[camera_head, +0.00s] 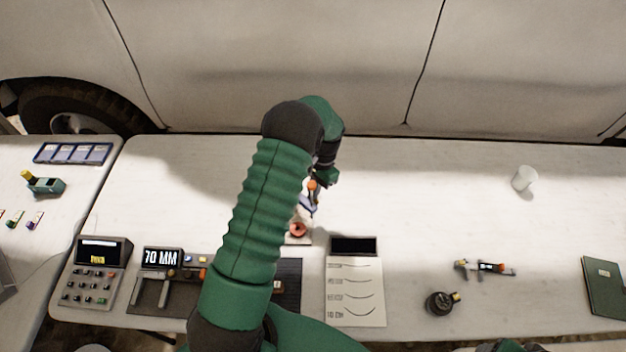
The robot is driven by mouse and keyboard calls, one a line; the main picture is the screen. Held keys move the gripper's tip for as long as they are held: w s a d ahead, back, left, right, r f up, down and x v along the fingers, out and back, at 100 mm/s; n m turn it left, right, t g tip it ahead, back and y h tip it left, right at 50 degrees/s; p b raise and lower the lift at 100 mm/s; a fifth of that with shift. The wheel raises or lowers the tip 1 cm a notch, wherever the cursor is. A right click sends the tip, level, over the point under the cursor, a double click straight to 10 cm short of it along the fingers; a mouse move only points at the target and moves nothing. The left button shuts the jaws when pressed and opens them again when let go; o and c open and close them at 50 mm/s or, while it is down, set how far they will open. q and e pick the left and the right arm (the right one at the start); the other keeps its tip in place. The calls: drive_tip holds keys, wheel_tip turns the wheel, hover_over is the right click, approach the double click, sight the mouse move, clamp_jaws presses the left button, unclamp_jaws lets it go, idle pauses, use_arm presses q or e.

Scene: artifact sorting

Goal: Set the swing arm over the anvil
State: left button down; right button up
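A small device stands near the middle of the table, partly hidden behind my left arm. It has a pale base with a round copper-orange part (297,230), which looks like the anvil. Above it is a pale, bluish arm-like part with an orange knob (312,186), which looks like the swing arm. I cannot tell whether it lies over the anvil. My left gripper (325,178) is dark and green, at the device's upper side close to the orange knob. Its fingers are too small and covered to show whether they grip. My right gripper does not clearly show.
A sheet with curved lines (355,300) and a dark display (354,245) lie right of the device. A 70 MM caliper display (161,258) and keypad (92,285) are left. A dark round pot (440,303), a tool (485,268), a white cup (524,178) and green book (605,286) are right.

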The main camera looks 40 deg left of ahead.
sight(307, 203)
use_arm(q)
drive_tip(key=s+m+p, duration=0.1)
drive_tip(key=m, duration=0.1)
drive_tip(key=s+m, duration=0.1)
drive_tip(key=s+m+y+p, duration=0.1)
drive_tip(key=m, duration=0.1)
drive_tip(key=shift+s+d+r+m+p, duration=0.15)
drive_tip(key=shift+d+r+m+p, duration=0.05)
drive_tip(key=shift+d+m+p, duration=0.15)
drive_tip(key=shift+s+a+f+m+t+y+p, duration=0.15)
drive_tip(key=shift+s+m+t+y+p, duration=0.15)
drive_tip(key=shift+s+m, duration=0.45)
drive_tip(key=shift+s+a+m+t+y+p, duration=0.2)
drive_tip(key=shift+s+m+p, duration=0.2)
drive_tip(key=shift+m, duration=0.7)
use_arm(e)
drive_tip(key=shift+w+v, duration=0.25)
drive_tip(key=shift+v, duration=0.85)
drive_tip(key=shift+w+v, duration=0.25)
drive_tip(key=shift+v, duration=0.85)
drive_tip(key=shift+r, duration=0.1)
use_arm(q)
drive_tip(key=shift+d, duration=0.1)
